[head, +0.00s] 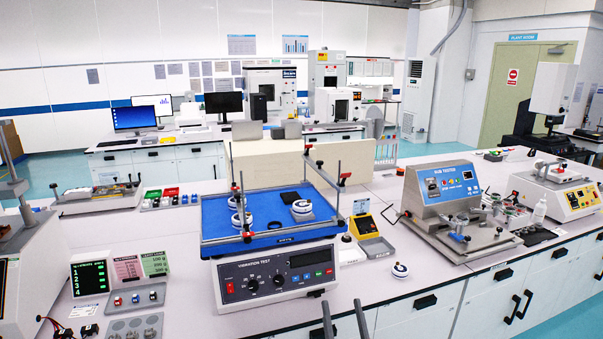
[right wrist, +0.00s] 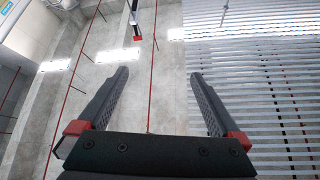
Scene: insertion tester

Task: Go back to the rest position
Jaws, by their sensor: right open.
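My right gripper (head: 344,317) shows at the bottom edge of the head view, only its two dark fingers visible, in front of the bench. In the right wrist view its fingers (right wrist: 158,74) are spread wide with nothing between them. It is open and empty. That view looks past the fingers at a grey wall or ceiling surface and slats, with no bench object near. My left gripper is not in the head view.
The vibration tester (head: 277,283) has a blue platform (head: 265,233) carrying white round pieces (head: 302,208). Another white round piece (head: 400,270) lies on the bench. A rub tester (head: 445,190) stands to the right. The bench front (head: 395,310) has free room.

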